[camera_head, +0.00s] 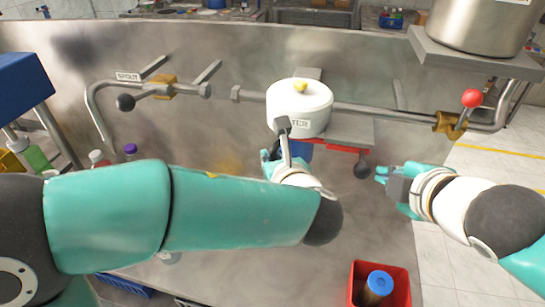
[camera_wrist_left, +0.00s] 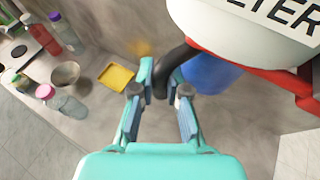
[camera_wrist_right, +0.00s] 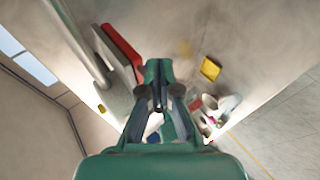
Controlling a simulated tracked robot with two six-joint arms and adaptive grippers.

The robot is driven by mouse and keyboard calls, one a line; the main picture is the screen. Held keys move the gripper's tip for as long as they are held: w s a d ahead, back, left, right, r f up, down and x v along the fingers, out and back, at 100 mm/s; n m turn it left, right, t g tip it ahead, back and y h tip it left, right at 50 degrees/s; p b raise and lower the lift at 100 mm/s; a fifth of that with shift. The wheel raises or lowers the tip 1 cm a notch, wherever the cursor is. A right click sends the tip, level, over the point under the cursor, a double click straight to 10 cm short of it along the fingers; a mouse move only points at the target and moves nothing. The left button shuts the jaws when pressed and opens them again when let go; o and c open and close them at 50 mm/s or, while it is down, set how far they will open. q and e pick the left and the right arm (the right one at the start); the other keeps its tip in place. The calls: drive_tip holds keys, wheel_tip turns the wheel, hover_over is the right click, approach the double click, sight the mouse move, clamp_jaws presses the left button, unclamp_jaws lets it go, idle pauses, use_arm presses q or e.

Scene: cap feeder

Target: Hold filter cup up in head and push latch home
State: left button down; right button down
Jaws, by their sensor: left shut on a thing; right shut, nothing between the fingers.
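The white filter head (camera_head: 300,108) is on the pipe at the back wall. The blue filter cup (camera_head: 305,150) is directly under it, mostly hidden by my left arm; it also shows in the left wrist view (camera_wrist_left: 210,76). My left gripper (camera_wrist_left: 158,90) is shut on the cup's dark curved handle (camera_wrist_left: 172,66). The red latch (camera_head: 340,149) runs under the head to a dark ball knob (camera_head: 362,171) at its right. My right gripper (camera_head: 384,176) is shut and empty, just right of the knob. Whether it touches the knob is unclear.
A red bin (camera_head: 357,292) holding a blue-topped brown cylinder (camera_head: 378,285) stands at the front. A valve with a red ball (camera_head: 471,98) is on the right pipe. Bottles (camera_wrist_left: 60,100) and a yellow square (camera_wrist_left: 117,76) are below left.

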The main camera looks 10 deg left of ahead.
drive_tip(key=shift+d, duration=0.6)
drive_tip(key=shift+s, duration=0.1)
drive_tip(key=s, duration=0.9)
drive_tip(key=shift+w, duration=0.1)
use_arm(q)
drive_tip(key=c, duration=1.1)
unclamp_jaws()
drive_tip(key=shift+s+d, duration=0.1)
